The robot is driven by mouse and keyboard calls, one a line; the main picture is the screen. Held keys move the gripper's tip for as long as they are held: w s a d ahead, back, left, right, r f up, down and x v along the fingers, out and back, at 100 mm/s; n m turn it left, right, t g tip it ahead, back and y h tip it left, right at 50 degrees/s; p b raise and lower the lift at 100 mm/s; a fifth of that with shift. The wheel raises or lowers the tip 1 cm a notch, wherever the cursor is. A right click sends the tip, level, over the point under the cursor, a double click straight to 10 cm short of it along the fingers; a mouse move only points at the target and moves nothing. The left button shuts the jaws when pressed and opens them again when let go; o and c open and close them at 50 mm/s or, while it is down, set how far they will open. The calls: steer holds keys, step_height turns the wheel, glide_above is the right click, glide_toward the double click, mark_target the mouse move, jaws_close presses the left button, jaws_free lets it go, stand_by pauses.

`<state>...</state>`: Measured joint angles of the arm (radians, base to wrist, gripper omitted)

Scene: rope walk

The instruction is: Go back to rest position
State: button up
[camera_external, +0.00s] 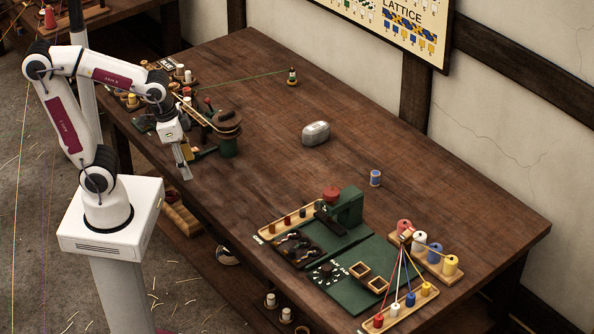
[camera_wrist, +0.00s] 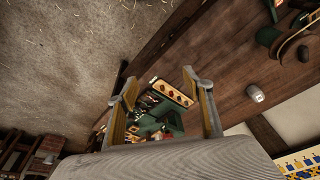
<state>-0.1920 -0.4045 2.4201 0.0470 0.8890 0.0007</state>
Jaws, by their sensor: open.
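My gripper (camera_external: 183,166) hangs near the left front edge of the wooden table (camera_external: 265,130), with its fingers pointing down. It is left of the round dark-topped green stand (camera_external: 228,135). In the wrist view my gripper (camera_wrist: 166,88) shows two fingers spread apart with nothing held between them. My arm reaches up from its white pedestal, bends at the elbow and comes down to the gripper.
Small spools and wooden racks (camera_external: 185,76) crowd the far left. A grey rounded block (camera_external: 316,133) and a blue spool (camera_external: 375,178) stand mid-table. Green boards with a press (camera_external: 346,206) and threaded colored bobbins (camera_external: 421,238) fill the right. The table's middle is mostly clear.

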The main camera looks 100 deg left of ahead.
steer(key=s+d+r+m+t+h, duration=0.1)
steer(key=s+d+r+t, duration=0.2)
steer(key=d+r, duration=0.2)
steer(key=shift+s+d+m, duration=0.15)
steer(key=shift+d+m, duration=0.25)
steer(key=shift+d, duration=0.1)
stand_by(1.8)
